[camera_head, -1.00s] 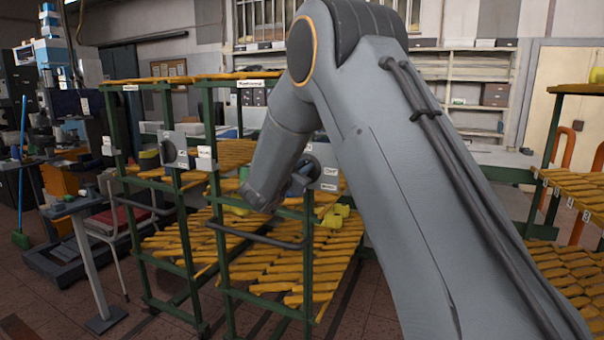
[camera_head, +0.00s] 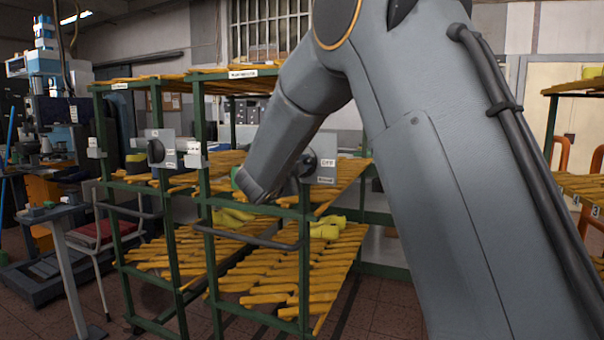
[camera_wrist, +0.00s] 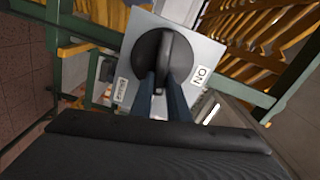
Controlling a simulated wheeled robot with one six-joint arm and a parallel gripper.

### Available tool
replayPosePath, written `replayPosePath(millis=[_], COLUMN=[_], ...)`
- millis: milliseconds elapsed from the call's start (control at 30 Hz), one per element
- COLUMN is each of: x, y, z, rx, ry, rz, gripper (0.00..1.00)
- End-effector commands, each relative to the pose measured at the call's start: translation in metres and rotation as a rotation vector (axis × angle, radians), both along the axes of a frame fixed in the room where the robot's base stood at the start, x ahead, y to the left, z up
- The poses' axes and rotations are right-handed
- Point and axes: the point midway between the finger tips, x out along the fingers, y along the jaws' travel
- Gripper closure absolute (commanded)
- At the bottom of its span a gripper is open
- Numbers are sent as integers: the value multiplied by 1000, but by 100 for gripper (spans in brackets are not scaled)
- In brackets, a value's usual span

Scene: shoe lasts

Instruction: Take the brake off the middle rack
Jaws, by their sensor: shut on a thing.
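The middle rack (camera_head: 199,225) is a green frame with yellow slatted shelves. Its brake plate (camera_head: 329,172) is grey, with a label that seems to read OFF and a smaller label below. A round dark brake knob (camera_wrist: 151,50) with a raised bar sits on the plate. My gripper (camera_wrist: 166,84) is shut on the knob's bar, one finger on each side. In the head view my gripper (camera_head: 300,178) is at the plate, and my arm partly hides the knob.
A similar rack (camera_head: 110,190) stands at left with its own plate and dark knob (camera_head: 155,151). Another rack (camera_head: 575,187) with numbered shelves is at the right edge. A small table (camera_head: 58,212) and a chair stand at far left. Yellow lasts (camera_head: 328,228) lie on the middle rack.

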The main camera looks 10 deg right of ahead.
Motion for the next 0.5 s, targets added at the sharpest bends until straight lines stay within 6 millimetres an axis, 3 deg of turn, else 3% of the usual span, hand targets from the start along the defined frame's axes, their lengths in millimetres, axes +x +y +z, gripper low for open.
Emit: replayPosePath(millis=[500], x=[-1], y=[-1], z=[-8], rx=[181], ry=[-130], rz=[-1], gripper=[100])
